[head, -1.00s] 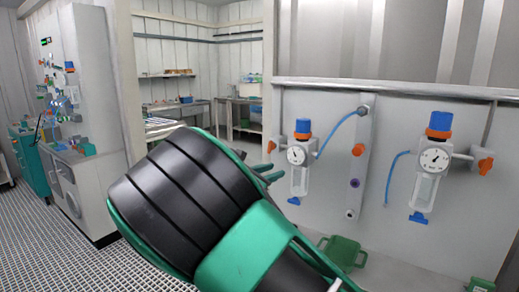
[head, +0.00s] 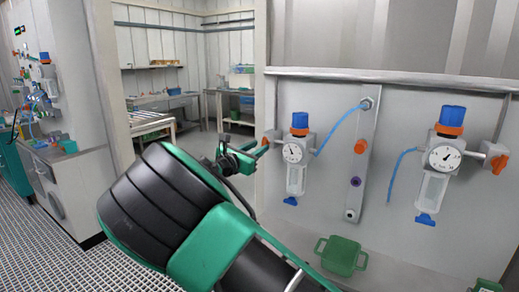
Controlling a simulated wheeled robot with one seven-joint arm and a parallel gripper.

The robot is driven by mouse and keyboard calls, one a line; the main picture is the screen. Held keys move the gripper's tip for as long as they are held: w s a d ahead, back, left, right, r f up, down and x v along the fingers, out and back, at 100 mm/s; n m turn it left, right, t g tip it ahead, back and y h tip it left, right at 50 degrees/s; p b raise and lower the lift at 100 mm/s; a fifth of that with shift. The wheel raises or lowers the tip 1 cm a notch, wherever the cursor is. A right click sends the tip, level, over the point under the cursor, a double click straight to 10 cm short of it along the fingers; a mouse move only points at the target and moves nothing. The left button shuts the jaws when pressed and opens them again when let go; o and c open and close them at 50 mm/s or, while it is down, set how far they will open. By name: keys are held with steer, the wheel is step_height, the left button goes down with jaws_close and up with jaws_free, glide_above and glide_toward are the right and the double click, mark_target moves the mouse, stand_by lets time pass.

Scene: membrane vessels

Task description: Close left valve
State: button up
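The left valve (head: 271,136) is a small orange handle on the left side of the left filter unit, which has a blue cap, a round gauge and a clear bowl (head: 296,180). My gripper (head: 256,150) is at the left edge of the panel, close to the orange handle and just below and left of it in the picture. I cannot tell whether it touches the handle. My green and black arm covers the lower middle of the view. The gripper is small and seen at an angle, so its finger opening is unclear.
A second filter unit (head: 440,160) with an orange handle (head: 497,158) is on the right of the grey panel (head: 400,110). Blue hoses and a vertical strip with an orange knob (head: 361,146) lie between them. A green container (head: 341,256) stands below. Open grating floor (head: 110,265) is at left.

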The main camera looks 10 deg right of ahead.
steer(key=shift+x, duration=1.05)
steer(key=shift+a, duration=0.1)
steer(key=c, duration=0.7)
